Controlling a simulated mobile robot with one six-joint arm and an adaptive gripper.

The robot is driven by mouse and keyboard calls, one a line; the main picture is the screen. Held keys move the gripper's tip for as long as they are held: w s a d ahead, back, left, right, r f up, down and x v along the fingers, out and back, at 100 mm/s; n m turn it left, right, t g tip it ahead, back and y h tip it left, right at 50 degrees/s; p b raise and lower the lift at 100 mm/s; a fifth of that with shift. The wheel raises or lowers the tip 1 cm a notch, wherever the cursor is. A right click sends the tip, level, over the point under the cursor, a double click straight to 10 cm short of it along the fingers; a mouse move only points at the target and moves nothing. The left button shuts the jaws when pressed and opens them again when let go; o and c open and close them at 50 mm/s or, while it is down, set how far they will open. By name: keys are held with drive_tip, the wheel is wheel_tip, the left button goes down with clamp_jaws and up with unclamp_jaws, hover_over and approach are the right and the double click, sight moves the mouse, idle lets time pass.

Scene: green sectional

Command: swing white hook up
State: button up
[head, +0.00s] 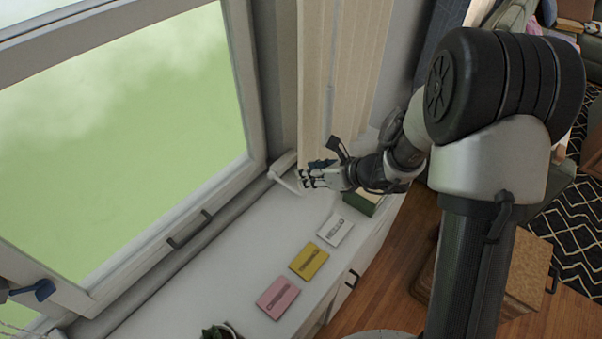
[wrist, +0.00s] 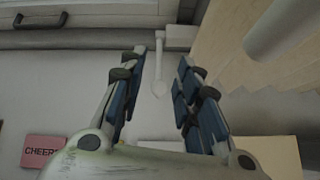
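The white hook (head: 284,183) is a thin white lever at the window frame's lower corner, just beyond my fingertips in the head view. In the wrist view the hook (wrist: 159,62) points down from the frame to a rounded end, between my two fingers. My gripper (head: 304,179) is open above the white sill. In the wrist view its blue-padded fingers (wrist: 162,60) stand apart, with a gap visible on each side of the hook. I cannot tell how far the hook is from the fingers in depth.
The white sill (head: 230,252) holds a pink card (head: 278,297), a yellow card (head: 309,262), a white card (head: 335,229) and a green-topped box (head: 363,201). A dark window handle (head: 190,230) is at left. Pale blinds (head: 342,75) hang close behind my gripper. A small plant (head: 216,331) stands in front.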

drive_tip(key=shift+s+d+r, duration=0.2)
drive_tip(key=shift+d+r, duration=0.05)
drive_tip(key=shift+d, duration=0.05)
drive_tip(key=shift+r, duration=0.1)
